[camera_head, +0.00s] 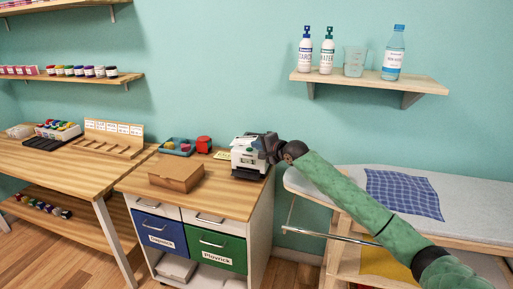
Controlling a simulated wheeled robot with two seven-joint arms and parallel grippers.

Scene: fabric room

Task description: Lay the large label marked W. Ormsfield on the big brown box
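A closed brown box (176,176) lies on the wooden top of a small drawer cabinet. A white and dark label printer (247,157) stands to its right, near the cabinet's right edge. A small pale yellow slip (222,155) lies at the printer's left; I cannot read any name on it. My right arm, in a green sleeve, reaches in from the lower right. Its dark gripper (268,147) is at the printer's upper right side and overlaps it in the view. Whether the fingers are open or hold a label is too small to tell. My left gripper is out of view.
A blue tray (178,147) with coloured items and a red tape dispenser (203,145) sit behind the box. An ironing board (330,181) with a blue checked cloth (402,194) is at right. A wall shelf (372,82) holds bottles. A longer table (60,165) stands left.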

